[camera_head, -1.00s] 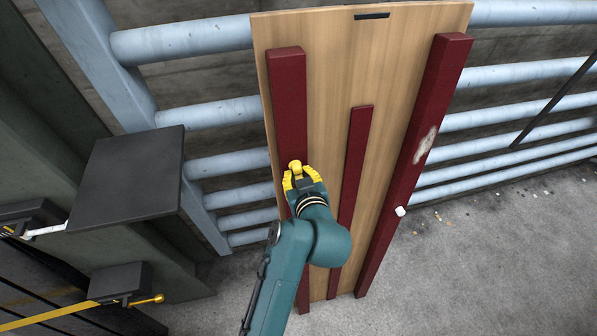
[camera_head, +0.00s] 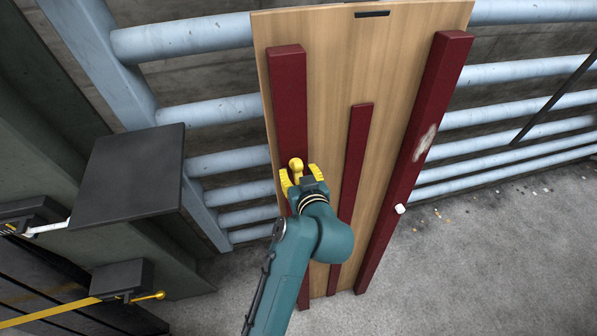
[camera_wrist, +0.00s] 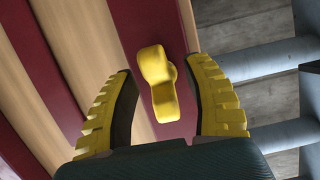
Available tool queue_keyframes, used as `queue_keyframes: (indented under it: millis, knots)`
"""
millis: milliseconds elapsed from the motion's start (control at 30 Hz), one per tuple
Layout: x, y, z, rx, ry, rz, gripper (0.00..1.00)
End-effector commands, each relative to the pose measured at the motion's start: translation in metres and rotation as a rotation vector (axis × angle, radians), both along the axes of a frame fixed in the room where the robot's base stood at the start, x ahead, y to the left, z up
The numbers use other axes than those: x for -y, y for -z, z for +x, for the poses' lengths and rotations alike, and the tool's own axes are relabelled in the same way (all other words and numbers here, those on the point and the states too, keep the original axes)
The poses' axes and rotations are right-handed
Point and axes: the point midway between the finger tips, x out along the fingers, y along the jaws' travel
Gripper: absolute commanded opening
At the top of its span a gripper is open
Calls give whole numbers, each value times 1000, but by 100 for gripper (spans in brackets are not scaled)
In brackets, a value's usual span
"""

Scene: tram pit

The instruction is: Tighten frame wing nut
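The yellow wing nut (camera_head: 296,168) is on the left red beam (camera_head: 288,110) of the wooden panel. In the wrist view the wing nut (camera_wrist: 158,84) stands between the two yellow fingers of my gripper (camera_wrist: 162,100), with gaps on both sides. My gripper (camera_head: 299,177) is open and sits at the beam, around the lower end of the nut in the head view. It appears not to touch the nut. The nut's shaft is hidden.
The wooden panel (camera_head: 335,60) leans against blue-grey rails (camera_head: 200,38). A middle red strip (camera_head: 355,150) and a right red beam (camera_head: 425,120) run beside my arm. A white knob (camera_head: 400,209) sticks out at the right. A black plate (camera_head: 130,175) stands at the left.

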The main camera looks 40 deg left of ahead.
Motion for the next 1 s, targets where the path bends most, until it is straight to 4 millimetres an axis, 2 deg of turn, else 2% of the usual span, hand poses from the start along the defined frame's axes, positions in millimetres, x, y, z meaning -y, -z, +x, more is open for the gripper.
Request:
queue_keyframes:
  millis: [300, 433, 700, 833, 1000]
  knots:
    - [5, -4, -2, 5, 2, 2, 50]
    - [24, -13, -13, 4, 3, 2, 50]
    - [77, -38, -45, 4, 4, 1, 50]
    - [91, -45, -54, 2, 2, 1, 50]
    - [96, -47, -57, 2, 1, 0, 50]
